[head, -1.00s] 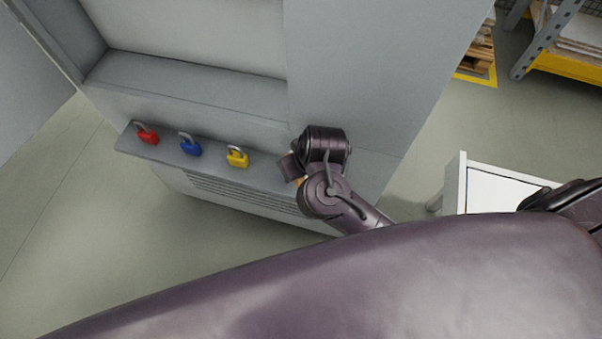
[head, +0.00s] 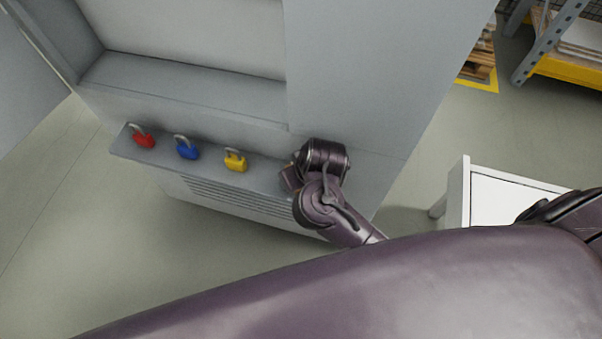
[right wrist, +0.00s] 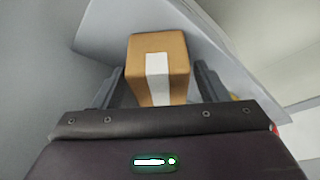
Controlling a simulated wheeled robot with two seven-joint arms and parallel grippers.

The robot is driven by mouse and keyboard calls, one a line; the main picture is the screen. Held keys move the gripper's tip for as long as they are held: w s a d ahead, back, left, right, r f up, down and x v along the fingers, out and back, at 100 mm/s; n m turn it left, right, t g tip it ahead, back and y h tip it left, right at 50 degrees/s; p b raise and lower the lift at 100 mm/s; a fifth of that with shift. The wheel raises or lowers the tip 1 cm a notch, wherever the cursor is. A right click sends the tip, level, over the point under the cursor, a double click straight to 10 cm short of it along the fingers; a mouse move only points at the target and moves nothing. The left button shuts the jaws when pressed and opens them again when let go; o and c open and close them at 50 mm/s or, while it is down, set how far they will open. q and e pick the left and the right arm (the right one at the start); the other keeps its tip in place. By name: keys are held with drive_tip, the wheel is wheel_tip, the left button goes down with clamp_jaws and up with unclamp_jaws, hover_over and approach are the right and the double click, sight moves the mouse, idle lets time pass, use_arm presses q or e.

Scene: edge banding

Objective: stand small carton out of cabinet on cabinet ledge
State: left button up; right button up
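The small carton (right wrist: 173,88), brown with a white strip of tape, shows in the right wrist view between the two fingers of my right gripper (right wrist: 160,80). The fingers lie close along both its sides, and the gripper looks shut on it. In the head view my right gripper (head: 291,177) is at the right end of the cabinet ledge (head: 213,166), and the arm hides the carton there. I cannot tell whether the carton's base touches the ledge. The grey cabinet (head: 360,75) has an open recess above the ledge. My left gripper is not in view.
Red (head: 142,137), blue (head: 187,149) and yellow (head: 235,161) padlocks stand along the ledge, left of my right gripper. A white cabinet-like unit (head: 500,200) is at the right. A rack (head: 555,45) and a pallet (head: 481,58) are at the back right.

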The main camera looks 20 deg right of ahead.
drive_tip(key=shift+r, duration=0.25)
drive_tip(key=shift+p+v, duration=1)
drive_tip(key=shift+v, duration=0.1)
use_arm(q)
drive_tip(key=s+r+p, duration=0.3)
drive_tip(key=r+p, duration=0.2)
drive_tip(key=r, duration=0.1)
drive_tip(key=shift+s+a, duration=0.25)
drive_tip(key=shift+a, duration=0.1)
use_arm(e)
drive_tip(key=v, duration=0.9)
drive_tip(key=shift+s+r, duration=0.15)
drive_tip(key=shift+r, duration=0.1)
